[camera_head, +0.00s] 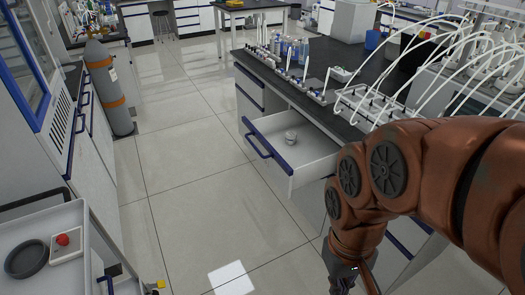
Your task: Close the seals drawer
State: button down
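An open drawer (305,166), white with a blue edge and blue handle, sticks out from the dark-topped lab bench in the middle of the view. It is pulled well out over the floor. A small pale round object (291,137) lies inside it; I cannot tell what it is. No label is legible. My gripper (352,284) is at the bottom edge of the view, in front of the bench and nearer to me than the drawer, apart from it. The gripper is mostly cut off, so its fingers are unclear. My copper-coloured arm hides part of the bench front.
The dark benchtop (345,57) carries bottles, tubing and apparatus. A grey gas cylinder (107,88) stands at the left by a cabinet. A cart (78,215) with a dark dish and a red item is at lower left. The tiled floor (190,160) left of the drawer is clear.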

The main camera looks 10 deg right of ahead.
aim_at(314, 156)
jog(key=u, duration=0.5)
jog(key=k, duration=1.1)
jog(key=z, duration=0.15)
jog(key=i, duration=1.55)
jog(key=u, duration=0.9)
